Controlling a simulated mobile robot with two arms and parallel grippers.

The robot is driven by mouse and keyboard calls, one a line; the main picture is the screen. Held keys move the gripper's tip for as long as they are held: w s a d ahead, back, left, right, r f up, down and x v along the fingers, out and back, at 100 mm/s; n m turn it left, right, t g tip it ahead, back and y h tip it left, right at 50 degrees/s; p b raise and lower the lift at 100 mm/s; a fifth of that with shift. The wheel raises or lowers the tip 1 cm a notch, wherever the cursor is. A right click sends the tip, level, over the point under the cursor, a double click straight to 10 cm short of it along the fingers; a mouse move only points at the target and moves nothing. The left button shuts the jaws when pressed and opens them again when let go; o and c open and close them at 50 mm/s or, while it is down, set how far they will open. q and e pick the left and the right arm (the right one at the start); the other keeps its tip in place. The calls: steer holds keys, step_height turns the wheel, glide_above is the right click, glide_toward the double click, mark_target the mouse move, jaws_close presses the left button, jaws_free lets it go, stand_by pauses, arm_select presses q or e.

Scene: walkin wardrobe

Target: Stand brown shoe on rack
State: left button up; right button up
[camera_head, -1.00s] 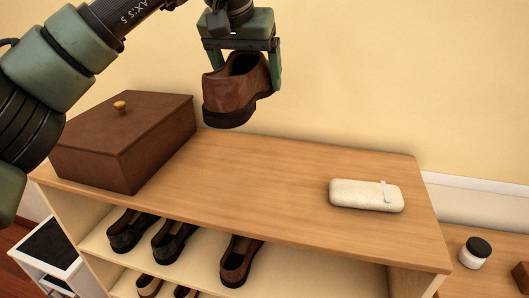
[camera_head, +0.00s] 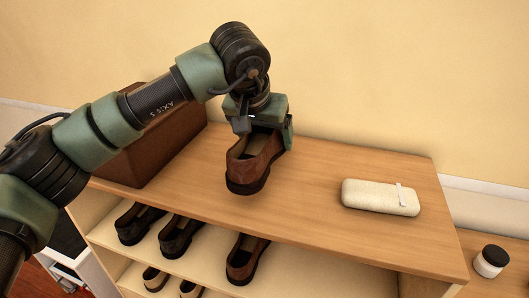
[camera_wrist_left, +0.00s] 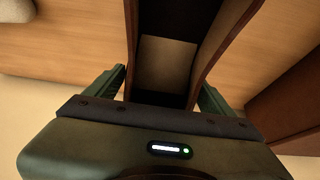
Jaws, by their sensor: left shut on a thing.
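My left gripper (camera_head: 262,127) is shut on a brown shoe (camera_head: 250,168), gripping it across its upper part from above. The shoe hangs with its heel toward the head camera, over the wooden top of the rack (camera_head: 310,220). I cannot tell whether its sole touches the top. In the left wrist view the open inside of the shoe (camera_wrist_left: 168,65) lies between the two fingers. Another brown shoe (camera_head: 243,260) stands alone on the shelf below. My right gripper is not in view.
A dark brown box (camera_head: 150,150) stands on the top at left, partly behind my left arm. A cream case (camera_head: 380,197) lies at right. Dark shoes (camera_head: 178,236) stand on the upper shelf, with lighter ones below. A white jar (camera_head: 490,261) is at far right.

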arm_select(q)
step_height(320, 180, down, 4)
steer(key=shift+f, duration=0.1)
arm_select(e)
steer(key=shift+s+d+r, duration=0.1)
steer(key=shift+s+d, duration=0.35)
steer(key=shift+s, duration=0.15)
arm_select(q)
steer(key=shift+f, duration=0.1)
steer(key=o, duration=1.7)
steer(key=b+v, duration=0.1)
steer(key=v, duration=1.1)
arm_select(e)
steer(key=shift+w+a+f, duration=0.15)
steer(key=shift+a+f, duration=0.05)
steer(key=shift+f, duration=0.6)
arm_select(q)
steer(key=shift+r, duration=0.2)
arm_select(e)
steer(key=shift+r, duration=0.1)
